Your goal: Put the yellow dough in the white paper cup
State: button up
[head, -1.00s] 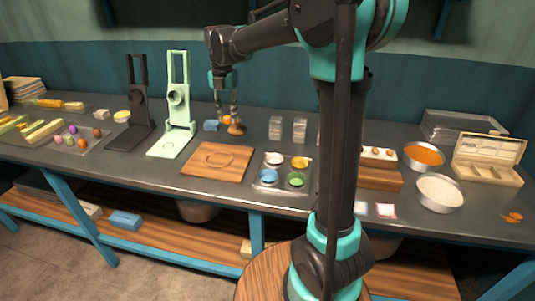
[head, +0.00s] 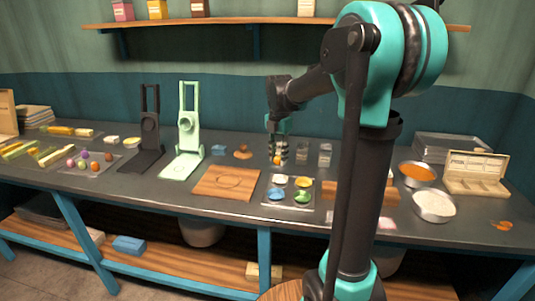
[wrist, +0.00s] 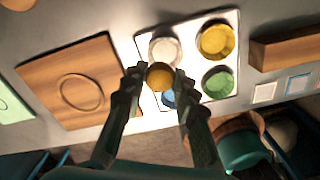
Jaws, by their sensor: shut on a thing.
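The yellow dough (head: 277,160) is a small orange-yellow ball. My gripper (wrist: 153,74) is shut on it, with a finger on each side of the dough (wrist: 160,78) in the wrist view. The white paper cup (wrist: 166,47) is on a white tray (wrist: 241,60), just beyond the dough in the wrist view. The dough appears above the tray, between the white and blue cups in that picture, and hides part of the blue cup (wrist: 168,99). In the head view, the white cup (head: 280,179) is at the tray's back left, below my gripper (head: 277,156).
A yellow cup (wrist: 216,40) and a green cup (wrist: 217,84) share the tray. A wooden board (head: 226,183) lies to its left. A wooden stamp-like piece (head: 243,152) and a clear container (head: 325,154) stand at the back. A wooden block (wrist: 286,50) is right of the tray.

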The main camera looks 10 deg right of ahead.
jog(key=shift+s+d+f, duration=0.25)
jog(key=shift+d, duration=0.15)
send_over(280, 181)
jog(key=shift+s+f, duration=0.1)
jog(key=shift+f, duration=2.55)
jog(key=o, duration=1)
jog(key=shift+r, duration=0.15)
